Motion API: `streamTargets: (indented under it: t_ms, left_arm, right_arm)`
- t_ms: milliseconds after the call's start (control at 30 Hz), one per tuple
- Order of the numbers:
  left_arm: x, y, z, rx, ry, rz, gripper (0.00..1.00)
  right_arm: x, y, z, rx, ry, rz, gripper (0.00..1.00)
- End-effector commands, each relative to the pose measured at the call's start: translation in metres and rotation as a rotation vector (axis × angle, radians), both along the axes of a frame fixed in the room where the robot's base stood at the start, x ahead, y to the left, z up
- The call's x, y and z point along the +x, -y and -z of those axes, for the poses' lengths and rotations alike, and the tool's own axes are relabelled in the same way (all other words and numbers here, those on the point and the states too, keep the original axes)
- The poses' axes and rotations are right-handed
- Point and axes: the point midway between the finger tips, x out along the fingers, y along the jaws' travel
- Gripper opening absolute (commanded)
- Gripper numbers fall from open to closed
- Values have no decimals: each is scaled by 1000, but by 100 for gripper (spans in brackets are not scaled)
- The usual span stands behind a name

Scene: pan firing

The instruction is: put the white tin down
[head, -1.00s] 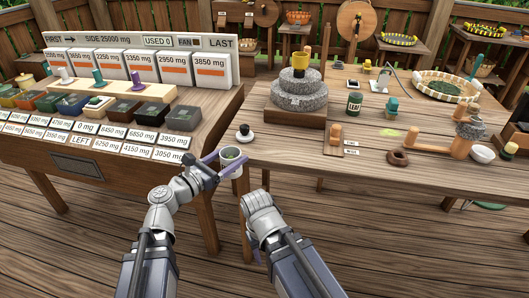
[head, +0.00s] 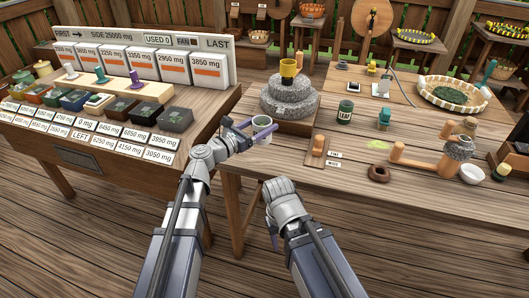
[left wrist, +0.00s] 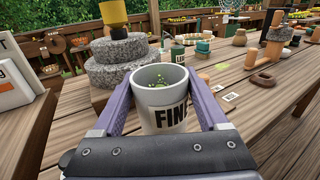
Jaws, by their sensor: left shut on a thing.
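The white tin (head: 262,126) has green bits inside. In the left wrist view the tin (left wrist: 165,112) stands upright and shows dark letters starting "FIN". My left gripper (head: 252,130) is shut on it, with a purple finger on each side of the tin (left wrist: 165,85). The tin is over the left end of the wooden table (head: 330,190), in front of the stone mill (head: 290,102). I cannot tell whether its base touches the table. My right gripper (head: 275,235) hangs low in front of the table, and its fingers are mostly hidden.
The grey stone mill with a yellow cup (head: 288,68) stands close behind the tin. A wooden block with a peg (head: 317,150) is to its right.

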Motion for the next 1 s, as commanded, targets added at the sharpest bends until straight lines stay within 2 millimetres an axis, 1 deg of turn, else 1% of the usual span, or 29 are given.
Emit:
streamTargets:
  t_ms: [33, 233, 333, 533, 667, 833, 900, 1000]
  left_arm:
    - [0, 0, 15, 0, 0, 0, 19]
    - [0, 0, 45, 0, 0, 0, 19]
    - [0, 0, 51, 0, 0, 0, 19]
    - [0, 0, 51, 0, 0, 0, 19]
    - [0, 0, 63, 0, 0, 0, 19]
    - [0, 0, 85, 0, 0, 0, 19]
    - [0, 0, 89, 0, 0, 0, 19]
    - [0, 0, 87, 0, 0, 0, 19]
  right_arm:
    - [0, 0, 15, 0, 0, 0, 50]
    - [0, 0, 45, 0, 0, 0, 50]
    - [0, 0, 51, 0, 0, 0, 50]
    - [0, 0, 51, 0, 0, 0, 50]
    - [0, 0, 63, 0, 0, 0, 50]
    - [0, 0, 85, 0, 0, 0, 50]
    - [0, 0, 89, 0, 0, 0, 50]
    - [0, 0, 87, 0, 0, 0, 50]
